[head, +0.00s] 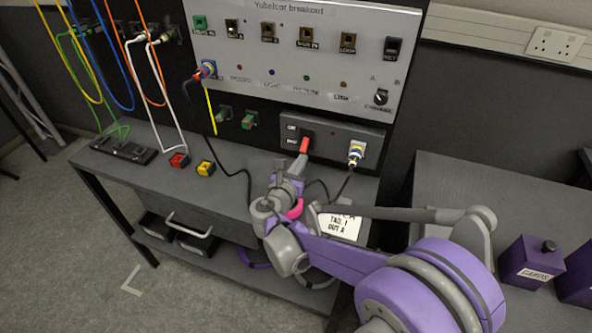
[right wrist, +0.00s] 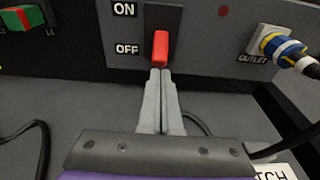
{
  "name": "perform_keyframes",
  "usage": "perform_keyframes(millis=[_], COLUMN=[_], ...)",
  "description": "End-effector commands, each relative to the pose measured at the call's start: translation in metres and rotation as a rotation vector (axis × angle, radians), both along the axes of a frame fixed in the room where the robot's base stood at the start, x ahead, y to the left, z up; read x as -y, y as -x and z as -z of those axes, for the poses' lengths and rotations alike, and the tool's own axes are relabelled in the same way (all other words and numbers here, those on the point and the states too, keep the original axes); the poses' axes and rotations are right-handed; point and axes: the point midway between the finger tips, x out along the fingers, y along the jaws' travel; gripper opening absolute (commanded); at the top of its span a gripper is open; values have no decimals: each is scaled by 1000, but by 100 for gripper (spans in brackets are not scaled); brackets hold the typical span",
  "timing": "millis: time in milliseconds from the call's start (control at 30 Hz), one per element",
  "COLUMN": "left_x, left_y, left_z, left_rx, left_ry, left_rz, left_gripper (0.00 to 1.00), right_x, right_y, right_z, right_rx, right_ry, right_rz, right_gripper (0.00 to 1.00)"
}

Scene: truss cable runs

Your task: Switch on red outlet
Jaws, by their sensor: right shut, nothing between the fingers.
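A red switch lever (head: 304,145) sits on a dark box (head: 345,135) below the large panel. In the right wrist view the lever (right wrist: 160,46) points down beside the OFF label (right wrist: 127,49), with the ON label (right wrist: 124,9) above. My right gripper (right wrist: 160,72) is shut and empty, its tips just below the lever's lower end; I cannot tell whether they touch it. In the head view my right gripper (head: 299,166) is at the box front. The outlet (right wrist: 268,42) on the right of the box holds a blue, yellow and white plug (right wrist: 292,52). My left gripper is out of view.
A black cable (head: 344,184) hangs from the plug near my right arm. A red block (head: 179,160) and a yellow block (head: 206,168) sit on the bench (head: 140,129). The large panel (head: 300,58) rises behind. Purple containers (head: 530,262) stand on the right bench.

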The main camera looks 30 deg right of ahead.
Motion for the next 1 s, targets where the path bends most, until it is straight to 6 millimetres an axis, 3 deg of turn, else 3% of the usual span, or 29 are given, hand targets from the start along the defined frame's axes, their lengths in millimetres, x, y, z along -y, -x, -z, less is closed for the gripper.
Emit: perform_keyframes(millis=[467, 1000], left_x=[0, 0], left_y=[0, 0], left_z=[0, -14], left_rx=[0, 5], left_ry=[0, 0], left_rz=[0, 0], left_gripper=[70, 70], right_x=[5, 3], right_y=[-4, -2], right_z=[1, -5], right_rx=[-1, -55], right_ry=[-1, -66], right_rz=[0, 0], right_gripper=[0, 0])
